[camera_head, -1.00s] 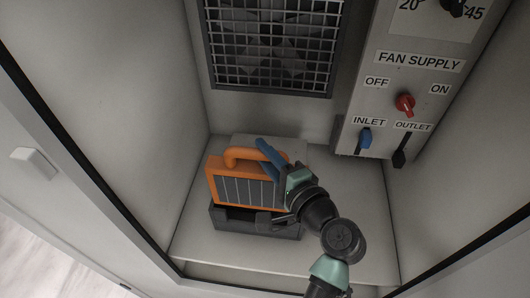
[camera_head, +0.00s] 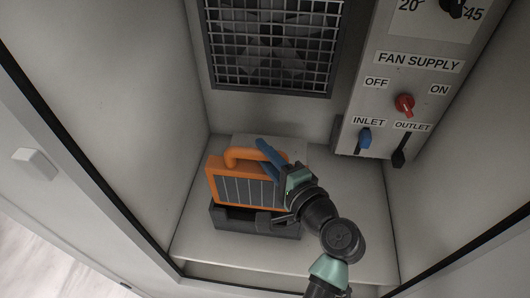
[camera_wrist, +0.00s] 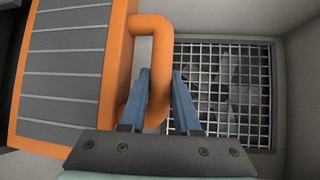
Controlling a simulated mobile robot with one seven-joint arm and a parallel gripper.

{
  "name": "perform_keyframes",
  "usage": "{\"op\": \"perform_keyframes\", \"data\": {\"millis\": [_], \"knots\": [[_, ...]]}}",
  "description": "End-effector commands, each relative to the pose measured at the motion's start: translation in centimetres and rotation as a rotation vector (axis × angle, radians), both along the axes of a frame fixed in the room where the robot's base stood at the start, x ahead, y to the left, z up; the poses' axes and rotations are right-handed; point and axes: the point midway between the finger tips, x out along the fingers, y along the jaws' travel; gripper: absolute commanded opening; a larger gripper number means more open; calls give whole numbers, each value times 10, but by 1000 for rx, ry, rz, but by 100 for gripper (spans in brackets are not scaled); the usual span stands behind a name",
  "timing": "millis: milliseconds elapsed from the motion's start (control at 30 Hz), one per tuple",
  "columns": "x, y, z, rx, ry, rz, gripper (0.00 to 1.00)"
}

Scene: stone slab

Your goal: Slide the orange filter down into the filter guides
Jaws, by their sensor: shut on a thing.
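The orange filter (camera_head: 213,183), with a grey slatted face, stands upright over the dark grey filter guides (camera_head: 228,222) on the cabinet floor. Its lower edge is close to the guides, and I cannot tell how deep it sits in them. My gripper (camera_head: 265,149) reaches in from the right, with its blue fingers at the filter's handle (camera_head: 235,153). In the wrist view, my gripper (camera_wrist: 160,75) is shut on the orange handle (camera_wrist: 159,45), one finger on each side. The filter's slatted face (camera_wrist: 62,75) fills the left of that view.
A fan grille (camera_head: 270,45) is on the back wall. A control panel (camera_head: 415,80) with a red knob (camera_head: 404,104), a blue inlet lever (camera_head: 365,139) and a black outlet lever (camera_head: 401,155) hangs at the right. The floor right of my arm is clear.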

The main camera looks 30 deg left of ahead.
Motion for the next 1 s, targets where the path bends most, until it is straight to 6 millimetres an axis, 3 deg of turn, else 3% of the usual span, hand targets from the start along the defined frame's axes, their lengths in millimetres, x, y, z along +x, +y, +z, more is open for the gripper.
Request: {"op": "perform_keyframes", "data": {"millis": [1000], "knots": [[0, 0, -17, 3, -1, 0, 0]]}}
